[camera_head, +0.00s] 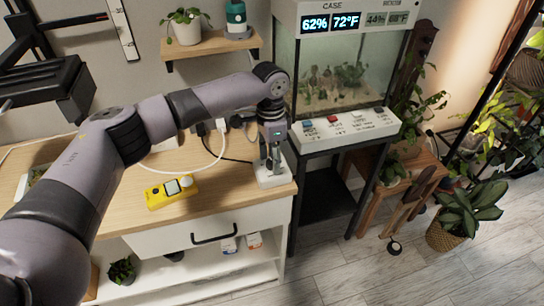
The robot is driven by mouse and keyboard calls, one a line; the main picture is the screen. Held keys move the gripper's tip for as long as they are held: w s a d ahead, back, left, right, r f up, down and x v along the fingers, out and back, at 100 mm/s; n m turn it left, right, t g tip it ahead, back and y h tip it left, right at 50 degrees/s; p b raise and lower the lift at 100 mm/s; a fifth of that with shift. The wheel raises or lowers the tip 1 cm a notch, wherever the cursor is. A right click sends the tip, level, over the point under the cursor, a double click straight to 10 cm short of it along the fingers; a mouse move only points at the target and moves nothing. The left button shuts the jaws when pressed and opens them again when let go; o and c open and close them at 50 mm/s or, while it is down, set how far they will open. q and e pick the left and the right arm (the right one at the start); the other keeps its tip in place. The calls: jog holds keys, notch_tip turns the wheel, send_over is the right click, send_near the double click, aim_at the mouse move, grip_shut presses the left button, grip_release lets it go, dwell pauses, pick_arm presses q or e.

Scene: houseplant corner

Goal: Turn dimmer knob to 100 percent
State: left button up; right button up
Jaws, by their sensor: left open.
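My left gripper (271,166) points down, open, at the right end of the wooden counter. Its fingers are at a small white box (272,180) on the counter top. The fingers cover the top of this box, so I cannot tell whether a knob is between them or whether they touch it. No percent reading for a dimmer is legible on the box. A yellow device (158,198) with a small screen and a round pale part lies on the counter to the left, apart from the gripper. My right gripper is not in view.
White and dark cables (222,140) run behind the gripper. A glass case (341,75) reading 62% and 72°F stands on a dark stand at right, with a control panel (345,124) in front. A wall shelf (212,46) holds a potted plant. The counter's middle is mostly clear.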

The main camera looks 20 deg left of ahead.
pick_arm(q)
grip_shut()
dwell(0.6)
